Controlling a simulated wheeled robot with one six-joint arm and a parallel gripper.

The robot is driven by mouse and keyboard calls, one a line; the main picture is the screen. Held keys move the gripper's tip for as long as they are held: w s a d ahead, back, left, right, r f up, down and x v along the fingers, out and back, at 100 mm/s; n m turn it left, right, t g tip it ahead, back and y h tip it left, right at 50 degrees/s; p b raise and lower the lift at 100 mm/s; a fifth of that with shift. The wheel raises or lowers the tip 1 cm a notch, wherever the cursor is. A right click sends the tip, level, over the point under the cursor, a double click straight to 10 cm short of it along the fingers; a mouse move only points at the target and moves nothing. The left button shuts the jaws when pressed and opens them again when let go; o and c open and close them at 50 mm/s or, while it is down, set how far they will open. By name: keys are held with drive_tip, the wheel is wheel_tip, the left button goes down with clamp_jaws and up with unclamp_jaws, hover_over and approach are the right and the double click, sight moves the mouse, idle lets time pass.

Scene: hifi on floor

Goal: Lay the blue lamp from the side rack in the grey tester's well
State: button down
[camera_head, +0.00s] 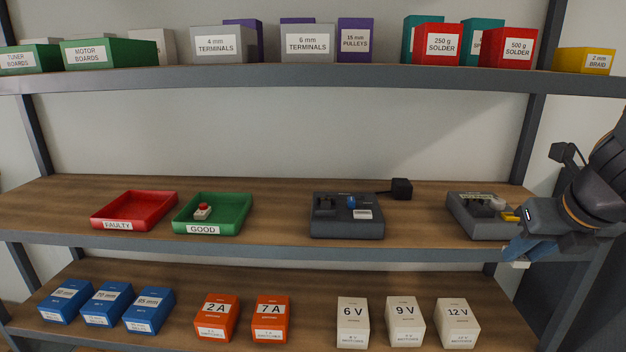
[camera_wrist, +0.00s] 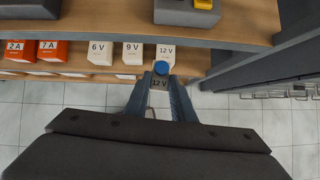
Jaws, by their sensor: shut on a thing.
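My gripper (camera_head: 522,252) is at the right, in front of the middle shelf's edge. In the wrist view its fingers (camera_wrist: 160,90) are shut on the blue lamp (camera_wrist: 161,68), which has a round blue top and a pale body marked 12 V. In the head view only a bit of its pale body shows below the fingers. The grey tester (camera_head: 346,228) stands on the middle shelf, left of my gripper. It has a dark recess at its left, a blue round part and a white label. The side rack (camera_head: 470,222) is just left of my gripper, partly hidden by it, and holds pale and yellow items.
A red FAULTY tray (camera_head: 118,225) looks empty. A green GOOD tray (camera_head: 232,220) holds a red-topped piece. A black cube (camera_head: 401,188) sits behind the tester. Boxes fill the shelves above and below. Shelf posts stand at both sides.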

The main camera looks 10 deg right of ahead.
drive_tip(key=shift+n, duration=0.4)
drive_tip(key=r+p, duration=0.1)
drive_tip(key=d+r+p, duration=0.1)
drive_tip(key=r+p, duration=0.2)
drive_tip(key=p, duration=0.1)
drive_tip(key=shift+w+d+r, duration=0.1)
drive_tip(key=shift+d+r, duration=0.2)
drive_tip(key=shift+r, duration=0.1)
drive_tip(key=p, duration=0.4)
hover_over(479, 206)
drive_tip(key=s, duration=0.2)
drive_tip(key=shift+s+a+r+y, duration=0.2)
drive_tip(key=shift+a+y, duration=0.1)
drive_tip(key=shift+a, duration=0.1)
drive_tip(key=shift+f+b, duration=0.45)
drive_tip(key=shift+f, duration=1.3)
drive_tip(key=shift+f, duration=0.1)
drive_tip(key=shift+f, duration=0.15)
drive_tip(key=c, duration=1.5)
unclamp_jaws()
